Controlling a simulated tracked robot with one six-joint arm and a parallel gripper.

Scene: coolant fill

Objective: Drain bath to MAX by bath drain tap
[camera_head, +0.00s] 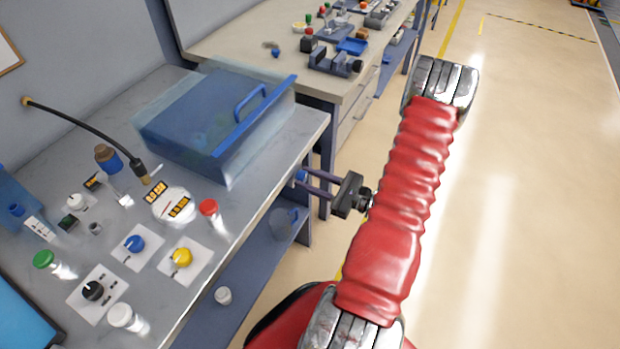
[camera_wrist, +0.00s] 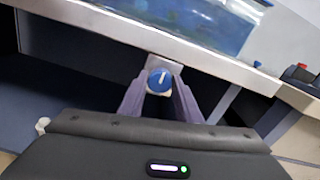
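The bath is a clear tank with blue contents (camera_head: 175,128) and a blue handle on the bench in the head view. Its lower front also shows in the wrist view (camera_wrist: 205,22). The bath drain tap, a round blue knob with a white pointer line (camera_wrist: 159,80), sits below the bench edge. In the head view it is a small blue spot (camera_head: 300,175). My gripper (camera_head: 304,180) reaches in from the right, with its two purple fingers (camera_wrist: 160,88) on either side of the knob. I cannot tell whether they press on it. The liquid level against any MAX mark is not readable.
The metal bench (camera_head: 245,205) carries blue, yellow and black knobs, red and green caps and a black hose (camera_head: 85,127). A grey-blue bucket (camera_head: 284,223) stands below the bench edge. A second bench with parts (camera_head: 330,60) is behind. The floor at right is open.

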